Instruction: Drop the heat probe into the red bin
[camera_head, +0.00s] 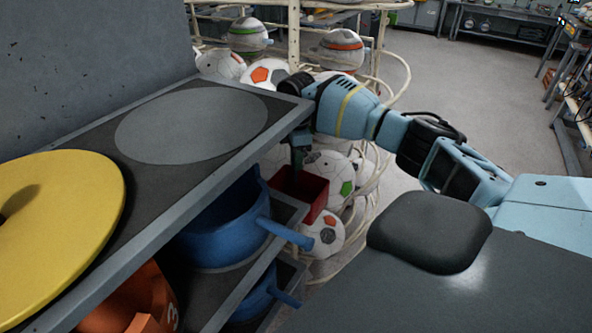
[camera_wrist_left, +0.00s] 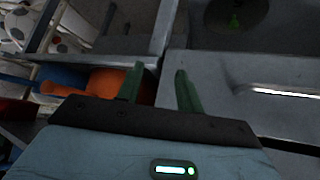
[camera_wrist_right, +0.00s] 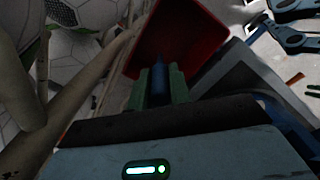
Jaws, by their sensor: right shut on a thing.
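The red bin (camera_head: 312,192) sits beside the shelf unit, below and in front of my right gripper (camera_head: 297,158) in the head view. In the right wrist view my right gripper (camera_wrist_right: 158,88) is shut on a slim dark blue piece, the heat probe (camera_wrist_right: 158,74). The probe points into the open mouth of the red bin (camera_wrist_right: 205,38); I cannot tell whether its tip is inside. My left gripper (camera_wrist_left: 160,86) is open and empty in the left wrist view, near an orange container (camera_wrist_left: 108,82). It is not in the head view.
A yellow disc (camera_head: 75,215) lies on the shelf top. Blue pots (camera_head: 215,232) with handles and an orange container (camera_head: 130,303) sit on the shelves below. A wire rack of balls (camera_head: 328,175) stands close behind the bin. Open floor (camera_head: 435,85) lies beyond.

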